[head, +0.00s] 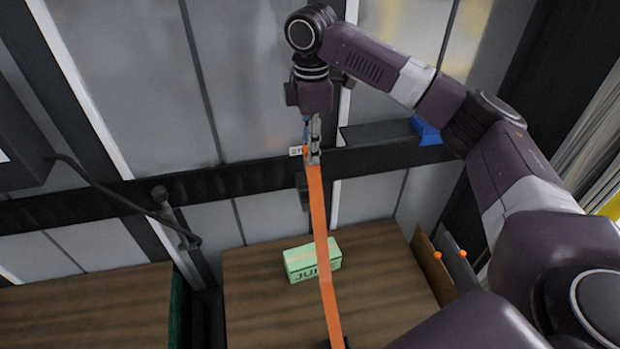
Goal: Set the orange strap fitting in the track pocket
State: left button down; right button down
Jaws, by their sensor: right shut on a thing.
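My right gripper (313,140) is at the dark horizontal track (240,174) on the back wall, near the upper middle of the head view. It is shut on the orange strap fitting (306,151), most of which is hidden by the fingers. The orange strap (321,240) hangs down from the gripper toward the bottom edge. A small white label (296,150) shows just left of the gripper. The track pocket itself is hidden behind the gripper, so I cannot tell whether the fitting is in it. My left gripper is not in view.
A green box (312,262) stands on a brown wooden surface (255,315) behind the strap. A dark ledge with a blue piece (426,131) is right of the gripper. Panels with orange knobs (437,255) stand at the right. A dark bar (120,195) crosses the left.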

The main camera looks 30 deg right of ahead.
aim_at(311, 183)
notch_tip(311, 183, down, 10)
jog(key=shift+p, duration=1.1)
jog(key=shift+s+f, duration=0.1)
jog(key=shift+f, duration=0.15)
jog(key=shift+f, duration=0.3)
jog(key=c, duration=1.7)
grip_release()
jog(key=shift+c, duration=0.2)
